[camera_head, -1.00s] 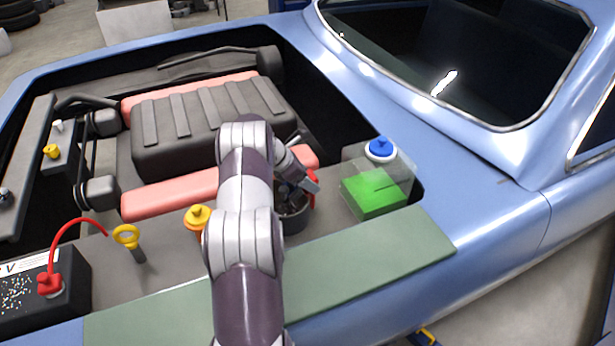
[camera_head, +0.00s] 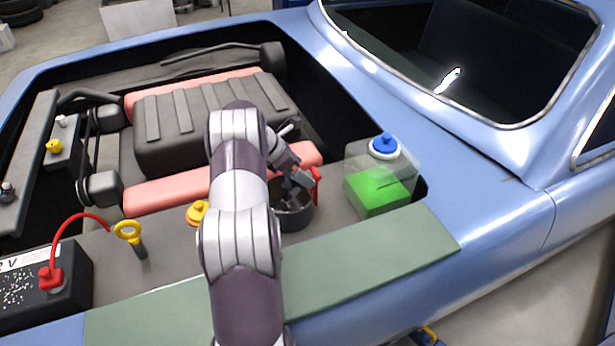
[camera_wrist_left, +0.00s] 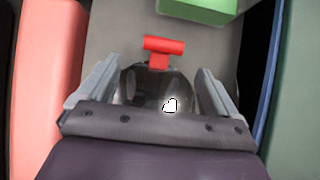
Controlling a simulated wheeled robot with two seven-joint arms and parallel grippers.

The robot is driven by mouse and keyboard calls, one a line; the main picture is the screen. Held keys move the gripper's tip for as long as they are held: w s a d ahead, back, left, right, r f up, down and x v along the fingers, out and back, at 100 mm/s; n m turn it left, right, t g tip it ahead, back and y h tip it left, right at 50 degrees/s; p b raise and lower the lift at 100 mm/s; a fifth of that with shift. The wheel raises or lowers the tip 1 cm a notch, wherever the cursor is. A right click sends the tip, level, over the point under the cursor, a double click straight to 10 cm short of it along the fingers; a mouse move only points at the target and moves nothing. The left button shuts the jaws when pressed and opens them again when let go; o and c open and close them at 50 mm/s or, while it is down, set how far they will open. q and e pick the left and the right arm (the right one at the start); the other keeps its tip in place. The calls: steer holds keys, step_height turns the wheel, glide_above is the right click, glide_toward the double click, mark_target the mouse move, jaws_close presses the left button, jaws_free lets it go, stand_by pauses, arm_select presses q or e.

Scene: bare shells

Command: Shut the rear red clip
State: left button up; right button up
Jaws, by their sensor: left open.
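A red clip (camera_head: 316,184) stands at the right side of a round dark canister (camera_head: 296,217) in the engine bay. It also shows in the left wrist view as a red T shape (camera_wrist_left: 164,46) just beyond the canister's dark, shiny top (camera_wrist_left: 150,88). My left gripper (camera_head: 298,180) is over the canister, close to the clip on its left. In the wrist view its two fingers are spread wide, with nothing gripped; the clip is ahead of them, apart from both. My left arm covers part of the canister's left side, so any other clip there is hidden. My right gripper is out of view.
A reservoir with green fluid (camera_head: 378,192) and blue cap stands to the right. A pink-red cover (camera_head: 172,191) runs behind the canister. A yellow cap (camera_head: 197,213), yellow-ringed dipstick (camera_head: 128,232) and battery (camera_head: 40,295) are left. A green mat (camera_head: 370,258) lies on the near fender.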

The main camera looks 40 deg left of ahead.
arm_select(q)
steer(key=v, duration=0.3)
steer(key=shift+f, duration=0.1)
steer(key=p+v, duration=0.3)
steer(key=v, duration=0.2)
steer(key=shift+s+p, duration=0.15)
steer(key=shift+p, duration=0.15)
